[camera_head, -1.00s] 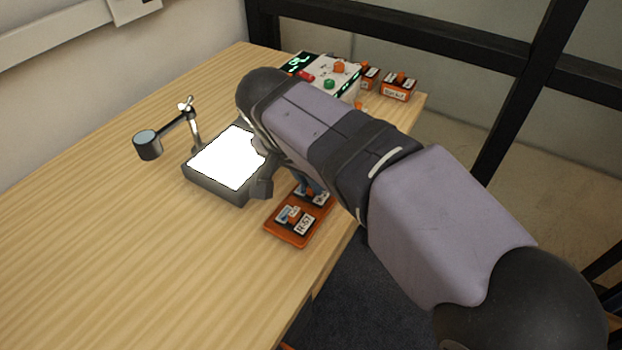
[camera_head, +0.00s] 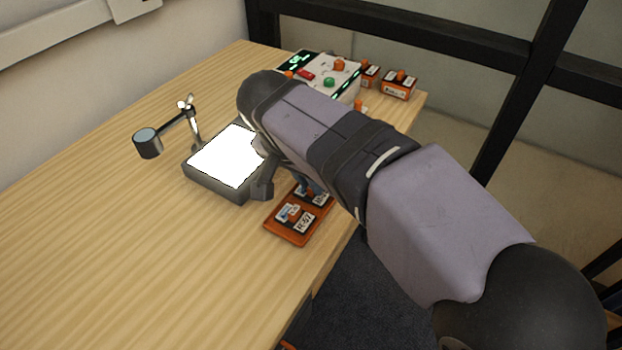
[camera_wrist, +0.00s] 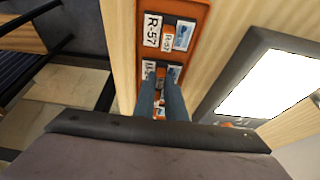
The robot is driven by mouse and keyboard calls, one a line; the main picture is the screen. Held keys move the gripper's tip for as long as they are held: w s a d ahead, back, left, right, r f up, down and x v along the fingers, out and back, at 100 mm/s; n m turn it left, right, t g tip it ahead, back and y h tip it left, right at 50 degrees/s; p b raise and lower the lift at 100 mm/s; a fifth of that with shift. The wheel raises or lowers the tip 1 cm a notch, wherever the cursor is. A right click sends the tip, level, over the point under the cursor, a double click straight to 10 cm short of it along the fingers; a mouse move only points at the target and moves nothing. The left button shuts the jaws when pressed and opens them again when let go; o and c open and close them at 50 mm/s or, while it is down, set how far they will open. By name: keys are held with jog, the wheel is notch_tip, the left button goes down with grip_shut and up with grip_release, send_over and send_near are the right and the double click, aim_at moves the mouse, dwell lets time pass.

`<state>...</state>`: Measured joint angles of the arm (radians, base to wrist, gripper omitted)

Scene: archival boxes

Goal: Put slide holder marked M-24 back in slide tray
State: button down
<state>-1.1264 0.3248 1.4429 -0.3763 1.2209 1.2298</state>
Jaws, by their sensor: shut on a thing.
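The slide tray (camera_head: 285,236) is a flat orange-red tray near the table's right edge; it also shows in the wrist view (camera_wrist: 198,14). A slide holder marked R-57 (camera_wrist: 152,30), with an orange grip and white labels, sits in its near end in the head view. My gripper (camera_wrist: 161,84) points down over the tray, its blue fingers shut on the orange grip of a second slide holder (camera_wrist: 174,69). That holder is in line with the R-57 one, its label mostly hidden by the fingers. I cannot read its mark or tell whether it touches the tray.
A bright light panel (camera_head: 228,157) in a dark frame stands left of the tray. A white device with buttons (camera_head: 337,75) and orange boxes (camera_head: 398,86) stand at the back. The table's left front is clear.

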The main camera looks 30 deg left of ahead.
jog(key=c, duration=1.7)
grip_release()
jog(key=shift+r+p, duration=3.35)
jog(key=shift+r, duration=0.2)
jog(key=shift+f, duration=0.1)
